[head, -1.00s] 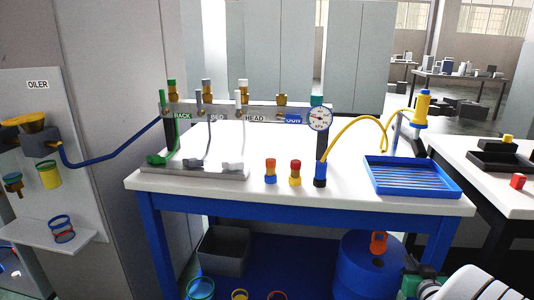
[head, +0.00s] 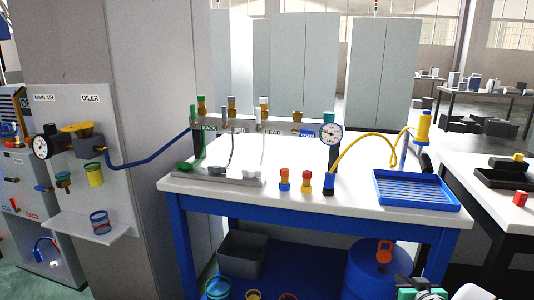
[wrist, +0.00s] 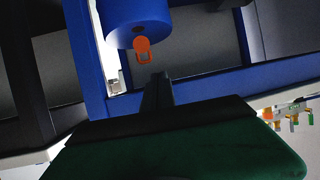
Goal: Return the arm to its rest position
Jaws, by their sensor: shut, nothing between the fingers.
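My gripper (wrist: 158,90) shows in the wrist view as narrow dark fingers closed together in front of the dark green hand. The fingers hold nothing. Behind them are a blue bench leg and a blue drum (wrist: 135,18) with an orange padlock-shaped piece (wrist: 143,48); the fingers appear apart from these. In the head view only a small white and green part of my arm (head: 425,289) shows at the bottom right edge, low in front of the bench. The fingertips are not visible there.
A white-topped blue bench (head: 330,207) carries a labelled rack, a gauge (head: 330,132), several fittings and a blue tray (head: 418,205). A drum (head: 372,272) and grey bin (head: 242,255) sit beneath. An oiler panel (head: 95,205) stands left; a dark-framed table (head: 505,175) stands right.

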